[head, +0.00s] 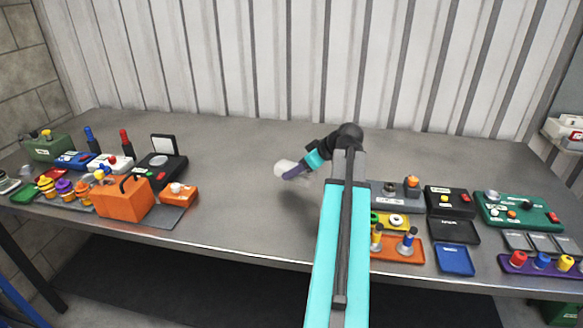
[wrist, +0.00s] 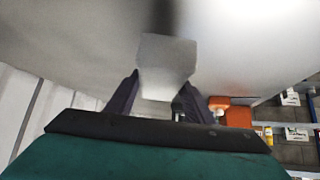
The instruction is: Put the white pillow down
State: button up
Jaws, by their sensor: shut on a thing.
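The white pillow (head: 284,168) is at the end of my arm in the head view, over the middle of the grey metal table (head: 235,200). In the wrist view the pillow (wrist: 166,66) sits between the two dark fingers of my gripper (wrist: 160,92). My gripper (head: 296,173) is shut on it. A soft shadow lies on the table beside it. How far the pillow is above the table I cannot tell.
To the left stand an orange toolbox (head: 121,198), an orange block (head: 178,192) and several small devices. To the right are an orange tray (head: 396,250), a blue tray (head: 455,261) and a green panel (head: 518,212). The table's middle is clear. A corrugated wall (head: 260,60) rises behind.

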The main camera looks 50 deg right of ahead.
jog(key=shift+s+a+r, duration=0.1)
jog(key=shift+s+a, duration=0.4)
jog(key=shift+s, duration=0.4)
